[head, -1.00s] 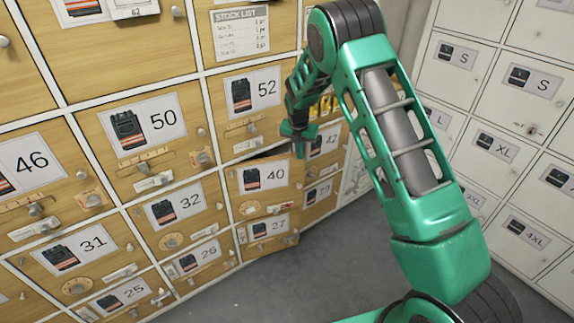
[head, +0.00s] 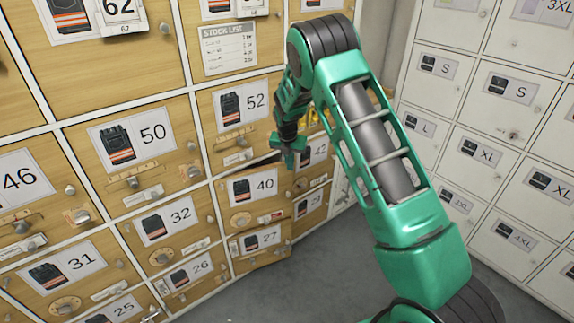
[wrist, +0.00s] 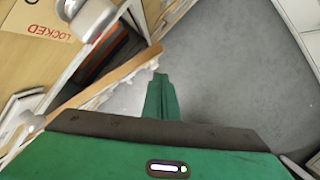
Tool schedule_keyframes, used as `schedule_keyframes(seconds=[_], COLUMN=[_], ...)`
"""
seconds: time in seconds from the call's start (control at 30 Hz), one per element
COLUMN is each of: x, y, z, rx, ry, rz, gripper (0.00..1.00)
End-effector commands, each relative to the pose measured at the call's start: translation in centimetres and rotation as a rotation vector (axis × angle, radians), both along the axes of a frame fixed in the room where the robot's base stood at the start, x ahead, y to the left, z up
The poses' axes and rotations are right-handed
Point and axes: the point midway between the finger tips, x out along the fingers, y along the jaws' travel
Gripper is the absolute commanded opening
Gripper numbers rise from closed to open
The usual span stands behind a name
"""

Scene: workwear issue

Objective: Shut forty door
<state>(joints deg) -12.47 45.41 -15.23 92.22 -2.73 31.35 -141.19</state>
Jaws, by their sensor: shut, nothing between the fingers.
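The forty door (head: 257,187) is a wooden locker door with a vest picture and the number 40, left of centre in the head view. It stands ajar, with a dark gap along its top. My gripper (head: 290,155) is shut and empty, near the door's upper right corner; I cannot tell whether it touches. In the wrist view my shut gripper (wrist: 161,95) reaches past a wooden door edge (wrist: 125,72), probably the forty door's. A dark, orange-striped item (wrist: 105,55) shows behind that edge.
Door 52 (head: 240,105) is above, door 27 (head: 262,238) below and door 42 (head: 318,152) to the right. White lockers (head: 490,120) line the right side. Grey floor (head: 335,260) is clear. A LOCKED label (wrist: 45,25) and a knob (wrist: 92,18) show in the wrist view.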

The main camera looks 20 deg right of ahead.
Motion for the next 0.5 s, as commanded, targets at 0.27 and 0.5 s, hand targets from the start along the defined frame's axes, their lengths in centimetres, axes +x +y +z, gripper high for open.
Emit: schedule_keyframes(seconds=[0.27, 0.5], x=[-2.3, -3.4], y=[-0.2, -0.1], z=[3.5, 7.7], rx=[0.001, 0.001], ry=[-0.002, -0.002], rz=[0.000, 0.002], gripper=[0.00, 0.00])
